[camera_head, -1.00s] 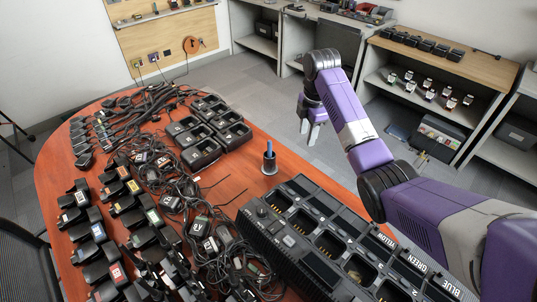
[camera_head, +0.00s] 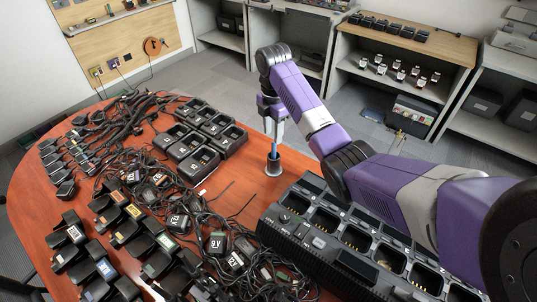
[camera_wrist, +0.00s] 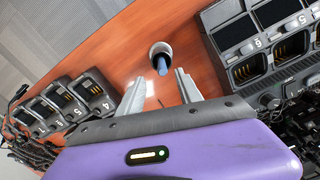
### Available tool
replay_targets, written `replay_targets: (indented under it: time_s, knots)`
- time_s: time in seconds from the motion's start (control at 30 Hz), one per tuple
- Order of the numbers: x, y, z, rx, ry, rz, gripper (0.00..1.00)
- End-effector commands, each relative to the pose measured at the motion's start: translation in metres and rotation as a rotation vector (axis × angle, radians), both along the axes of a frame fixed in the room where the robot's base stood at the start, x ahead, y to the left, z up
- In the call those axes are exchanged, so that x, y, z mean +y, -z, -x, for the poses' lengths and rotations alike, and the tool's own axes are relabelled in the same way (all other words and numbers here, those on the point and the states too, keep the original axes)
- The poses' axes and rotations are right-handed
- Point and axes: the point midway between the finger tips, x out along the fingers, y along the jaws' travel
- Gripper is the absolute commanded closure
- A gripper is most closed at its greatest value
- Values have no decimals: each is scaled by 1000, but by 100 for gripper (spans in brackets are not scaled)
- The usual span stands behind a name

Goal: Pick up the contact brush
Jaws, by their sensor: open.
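The contact brush (camera_head: 274,149) is a blue stick standing upright in a small grey cup (camera_head: 273,167) on the red-brown table. In the wrist view the brush (camera_wrist: 161,65) points up out of the round cup (camera_wrist: 153,49), just beyond and between my fingertips. My gripper (camera_head: 274,132) is open and empty, right above the brush. In the wrist view my gripper (camera_wrist: 160,84) shows both grey fingers spread apart. The fingers do not visibly touch the brush. The brush's lower end is hidden inside the cup.
A large multi-bay charger (camera_head: 292,233) stands close to the right of the cup. Several single chargers (camera_head: 228,141) stand to its left. Tangled cables and radios (camera_head: 175,205) cover the front left. Bare table (camera_head: 228,183) lies around the cup.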

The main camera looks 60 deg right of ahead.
Motion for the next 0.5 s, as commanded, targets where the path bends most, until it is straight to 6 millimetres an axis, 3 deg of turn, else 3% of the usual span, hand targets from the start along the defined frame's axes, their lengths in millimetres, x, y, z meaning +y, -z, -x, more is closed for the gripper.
replay_targets:
  time_s: [0.5]
  knots:
    - [2, 60, 5, 2, 1, 0, 58]
